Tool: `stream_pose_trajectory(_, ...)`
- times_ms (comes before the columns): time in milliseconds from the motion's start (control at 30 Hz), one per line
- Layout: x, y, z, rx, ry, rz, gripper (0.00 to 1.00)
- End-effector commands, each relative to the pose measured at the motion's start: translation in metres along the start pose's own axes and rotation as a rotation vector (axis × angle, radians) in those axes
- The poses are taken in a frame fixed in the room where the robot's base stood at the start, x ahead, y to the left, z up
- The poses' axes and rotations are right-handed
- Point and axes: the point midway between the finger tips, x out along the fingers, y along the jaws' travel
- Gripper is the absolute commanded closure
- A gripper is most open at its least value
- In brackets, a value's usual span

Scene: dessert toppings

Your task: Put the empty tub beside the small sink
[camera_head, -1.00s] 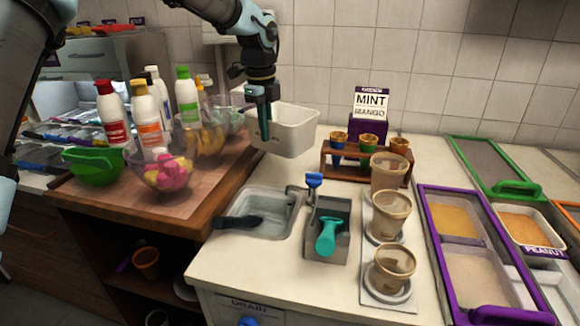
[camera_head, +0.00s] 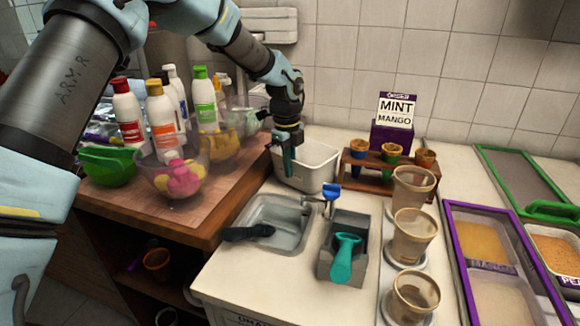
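The empty tub (camera_head: 319,180) is a white, open-topped rectangular box just behind the small sink (camera_head: 290,238), toward its back right. Whether its base touches the counter I cannot tell. My gripper (camera_head: 288,162) points down at the tub's left side, with its dark teal fingers at the rim. It appears shut on the tub's wall; part of the fingers is hidden by the wall. The small sink is a grey basin set in the counter, with a black-handled tool (camera_head: 248,232) across its left edge and a blue tap (camera_head: 331,191) at its right.
A wooden rack of small cups (camera_head: 370,184) stands close right of the tub. A grey holder with a teal scoop (camera_head: 345,258) sits right of the sink. Bowls and bottles (camera_head: 160,115) crowd the wooden board on the left. Tan cups (camera_head: 412,237) stand farther right.

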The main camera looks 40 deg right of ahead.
Motion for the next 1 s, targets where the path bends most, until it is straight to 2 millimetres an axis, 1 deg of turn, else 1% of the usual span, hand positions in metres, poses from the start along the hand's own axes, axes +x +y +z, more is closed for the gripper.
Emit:
stream_pose_trajectory(100, 0.0057, 0.0003, 0.0001, 0.0, -0.001, -0.001, 1.0)
stream_pose_trajectory(367, 0.0079, 0.0005, 0.0002, 0.001, -0.001, -0.001, 1.0)
stream_pose_trajectory(400, 0.0086, 0.0006, 0.0002, 0.001, -0.001, -0.001, 0.94)
stream_pose_trajectory(667, 0.0079, 0.0005, 0.0001, 0.001, -0.001, -0.001, 0.66)
stream_pose_trajectory(867, 0.0078, 0.0005, 0.0001, 0.001, -0.001, -0.001, 0.66)
stream_pose_trajectory(1000, 0.0024, 0.0001, 0.0004, 0.0, -0.001, -0.002, 0.66)
